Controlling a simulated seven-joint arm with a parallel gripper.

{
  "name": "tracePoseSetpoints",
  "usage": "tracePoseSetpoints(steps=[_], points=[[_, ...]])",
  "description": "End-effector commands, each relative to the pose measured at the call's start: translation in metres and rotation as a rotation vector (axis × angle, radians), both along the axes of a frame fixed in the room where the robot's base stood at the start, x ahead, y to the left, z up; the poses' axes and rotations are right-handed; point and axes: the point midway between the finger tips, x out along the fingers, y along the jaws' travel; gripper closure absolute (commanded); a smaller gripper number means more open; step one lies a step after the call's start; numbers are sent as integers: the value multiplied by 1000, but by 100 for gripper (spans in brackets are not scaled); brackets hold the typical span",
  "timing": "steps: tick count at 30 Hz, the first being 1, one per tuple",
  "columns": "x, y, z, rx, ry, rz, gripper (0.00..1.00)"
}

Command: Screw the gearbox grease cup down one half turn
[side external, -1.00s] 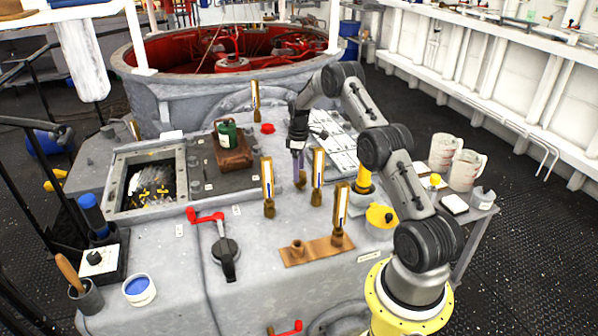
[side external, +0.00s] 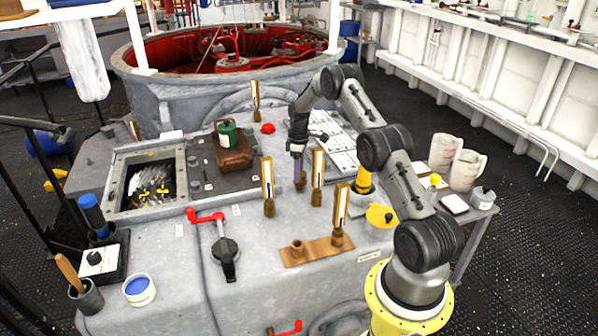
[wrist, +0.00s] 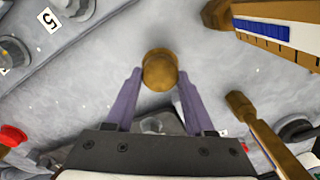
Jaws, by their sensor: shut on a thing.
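The brass grease cup (wrist: 160,71) is a small round-topped fitting in the upper middle of the wrist view. It also shows low on the grey housing in the side view (side external: 300,183), just under my fingers. My gripper (wrist: 158,78) has its two purple fingers on either side of the cup and is shut on it. In the side view my gripper (side external: 298,164) points straight down over the cup. The cup's lower part is hidden from above.
Brass-framed sight gauges (side external: 268,180) and (side external: 318,176) stand close on both sides of the cup. A yellow pot (side external: 381,217) stands to the right.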

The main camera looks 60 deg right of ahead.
Motion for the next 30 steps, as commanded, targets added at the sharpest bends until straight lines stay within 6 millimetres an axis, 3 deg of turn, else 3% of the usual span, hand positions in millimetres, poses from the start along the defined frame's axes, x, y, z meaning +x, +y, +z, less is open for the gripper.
tracePoseSetpoints(steps=[15, 26, 27, 30], points=[[0, -1, 0, 2, 2, -383, 100], [0, -1, 1, 1, 1, -409, 100], [0, -1, 1, 1, 1, -409, 43], [0, -2, 1, 1, 1, -408, 25]])
